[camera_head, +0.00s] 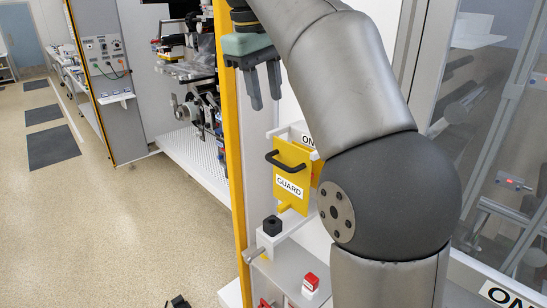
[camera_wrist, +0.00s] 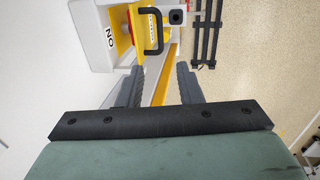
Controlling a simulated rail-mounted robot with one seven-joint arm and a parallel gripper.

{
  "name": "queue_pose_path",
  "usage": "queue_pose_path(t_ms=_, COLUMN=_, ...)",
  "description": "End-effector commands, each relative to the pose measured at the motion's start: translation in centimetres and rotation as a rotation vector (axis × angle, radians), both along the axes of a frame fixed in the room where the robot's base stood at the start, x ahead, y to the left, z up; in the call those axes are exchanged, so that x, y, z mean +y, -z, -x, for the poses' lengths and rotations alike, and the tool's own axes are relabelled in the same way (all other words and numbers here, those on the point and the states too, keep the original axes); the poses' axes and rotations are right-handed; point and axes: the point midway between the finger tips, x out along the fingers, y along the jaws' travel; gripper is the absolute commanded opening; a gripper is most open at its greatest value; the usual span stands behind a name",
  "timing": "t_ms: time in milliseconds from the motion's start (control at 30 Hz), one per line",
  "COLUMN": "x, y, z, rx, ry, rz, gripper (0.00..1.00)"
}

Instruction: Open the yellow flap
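The yellow flap (camera_head: 291,176), labelled GUARD and with a black handle on its front, stands upright against a white housing in the head view. It looks shut. In the wrist view the flap (camera_wrist: 122,42) and its black handle (camera_wrist: 149,31) show at the top, ahead of the fingers. My gripper (camera_head: 265,106) is above and a little left of the flap in the head view, apart from it. Its two dark fingers are spread with nothing between them, as the wrist view (camera_wrist: 159,84) also shows. My arm hides the right side of the housing.
A small red-and-white block (camera_head: 310,283) is lower down. A yellow upright post (camera_head: 231,150) stands left of the flap.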

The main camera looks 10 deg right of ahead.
Motion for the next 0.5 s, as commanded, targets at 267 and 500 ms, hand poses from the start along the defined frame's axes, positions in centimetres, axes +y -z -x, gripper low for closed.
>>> queue_pose_path(t_ms=267, x=-1.0, y=6.3, z=-0.4, rx=0.004, ry=0.003, rz=0.001, gripper=0.33)
queue_pose_path(t_ms=500, x=-1.7, y=10.9, z=-0.8, rx=0.003, ry=0.003, rz=0.000, gripper=0.33)
